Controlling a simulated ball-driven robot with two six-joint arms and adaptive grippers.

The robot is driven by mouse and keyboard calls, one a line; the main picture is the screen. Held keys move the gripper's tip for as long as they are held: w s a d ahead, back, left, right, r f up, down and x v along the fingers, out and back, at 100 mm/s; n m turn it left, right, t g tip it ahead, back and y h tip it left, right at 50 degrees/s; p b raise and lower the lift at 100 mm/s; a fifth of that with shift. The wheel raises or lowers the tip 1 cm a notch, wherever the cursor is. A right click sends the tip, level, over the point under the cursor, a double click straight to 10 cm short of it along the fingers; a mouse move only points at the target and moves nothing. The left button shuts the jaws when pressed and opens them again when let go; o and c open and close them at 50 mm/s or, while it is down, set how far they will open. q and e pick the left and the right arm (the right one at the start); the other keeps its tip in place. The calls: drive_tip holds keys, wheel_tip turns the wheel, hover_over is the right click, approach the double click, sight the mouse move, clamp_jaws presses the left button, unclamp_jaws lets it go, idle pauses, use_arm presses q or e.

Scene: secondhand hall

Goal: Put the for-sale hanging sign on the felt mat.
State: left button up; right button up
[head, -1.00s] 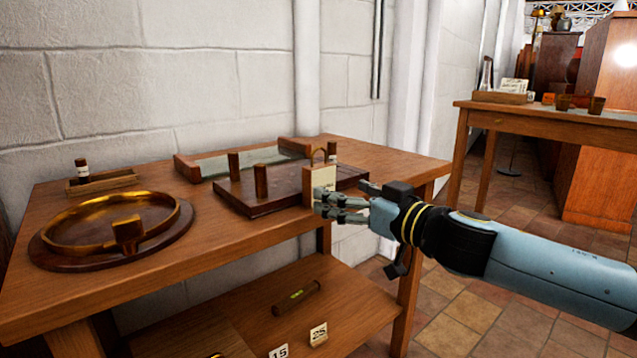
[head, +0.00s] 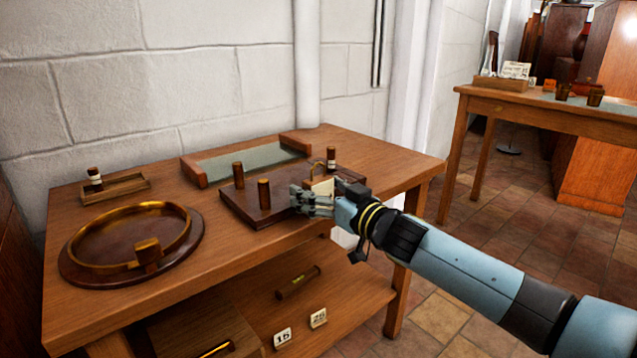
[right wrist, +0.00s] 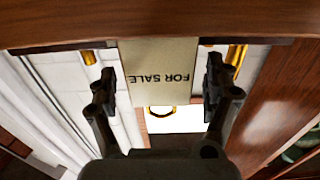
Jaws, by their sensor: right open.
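The for-sale hanging sign (head: 322,187) is a small cream plate with a brass loop at its top. It stands at the right front part of a dark wooden board, partly hidden by my gripper. In the right wrist view the sign (right wrist: 160,70) shows its FOR SALE lettering upside down between my fingers. My right gripper (head: 312,203) is open, its fingers on either side of the sign; contact cannot be told. My left gripper is not in view. I cannot surely identify the felt mat; a grey-green flat surface (head: 592,101) shows on the far right table.
The dark board (head: 270,208) carries upright pegs. Behind it is a wood-ended tray (head: 192,174). A round brass-ringed base (head: 80,268) and a small tray with a bottle (head: 128,188) stand left. Cups (head: 594,97) stand on the far table.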

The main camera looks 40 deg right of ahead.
sight(321, 180)
drive_tip(key=shift+w+f, duration=0.1)
drive_tip(key=shift+w, duration=0.15)
drive_tip(key=c, duration=1.4)
drive_tip(key=shift+r+p, duration=0.5)
drive_tip(key=shift+r, duration=0.15)
drive_tip(key=r+p, duration=0.3)
drive_tip(key=shift+s+r, duration=0.3)
drive_tip(key=shift+s, duration=0.1)
drive_tip(key=shift+s+d+r+b, duration=1)
drive_tip(key=shift+s+r+b, duration=1.9)
drive_tip(key=shift+s, duration=2.5)
drive_tip(key=s+a+r+n+g+y, duration=0.1)
drive_tip(key=s+a+n+g+y, duration=0.1)
drive_tip(key=a+n+y, duration=0.3)
drive_tip(key=s+a+r+n+g+y, duration=0.2)
drive_tip(key=a+n+g+y, duration=0.3)
drive_tip(key=a+y, duration=0.3)
drive_tip(key=a, duration=0.4)
drive_tip(key=shift+a+g+y, duration=0.3)
